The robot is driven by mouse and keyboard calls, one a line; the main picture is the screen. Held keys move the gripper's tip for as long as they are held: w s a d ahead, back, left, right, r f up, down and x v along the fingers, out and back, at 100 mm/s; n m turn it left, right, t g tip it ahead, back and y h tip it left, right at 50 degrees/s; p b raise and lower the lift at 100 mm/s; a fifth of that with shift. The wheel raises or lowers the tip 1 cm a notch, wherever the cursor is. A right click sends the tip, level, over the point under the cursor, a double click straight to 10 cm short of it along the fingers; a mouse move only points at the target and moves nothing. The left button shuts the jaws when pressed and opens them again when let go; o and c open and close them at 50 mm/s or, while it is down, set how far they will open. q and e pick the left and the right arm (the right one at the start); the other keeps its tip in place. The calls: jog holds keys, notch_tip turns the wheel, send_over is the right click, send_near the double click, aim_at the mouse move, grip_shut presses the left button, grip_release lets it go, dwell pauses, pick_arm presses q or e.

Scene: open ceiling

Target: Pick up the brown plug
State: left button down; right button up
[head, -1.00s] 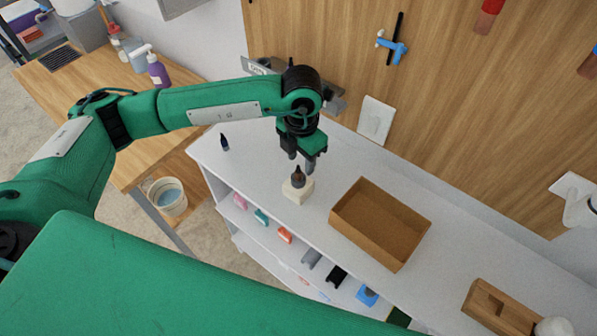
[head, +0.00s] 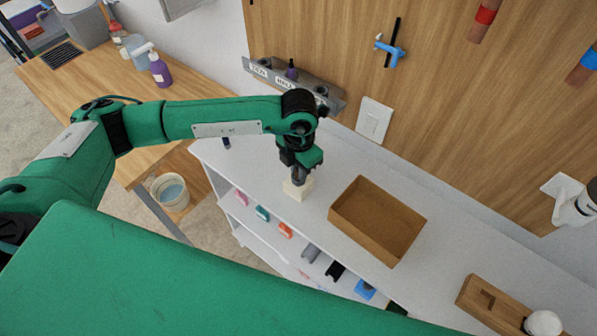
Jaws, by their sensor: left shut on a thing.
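The brown plug stands on a small cream block (head: 297,192) on the white shelf top and is now mostly hidden by my fingers. My left gripper (head: 299,178) points down over the block and is shut on the plug. I cannot tell whether the plug still touches the block. My right gripper is not in view.
An open brown box (head: 343,218) stands just right of the block. A dark blue plug (head: 226,143) stands at the shelf's left end, beside my arm. A grey labelled rack (head: 328,101) with a purple plug (head: 291,73) is on the wall behind. A wooden block (head: 478,293) lies at the lower right.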

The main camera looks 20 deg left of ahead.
pick_arm(q)
jog(key=shift+r+b, duration=0.35)
jog(key=shift+r, duration=0.25)
notch_tip(320, 180, up, 19)
jog(key=b, duration=0.5)
jog(key=shift+b, duration=0.35)
jog(key=shift+f, duration=0.15)
jog(key=shift+b, duration=0.4)
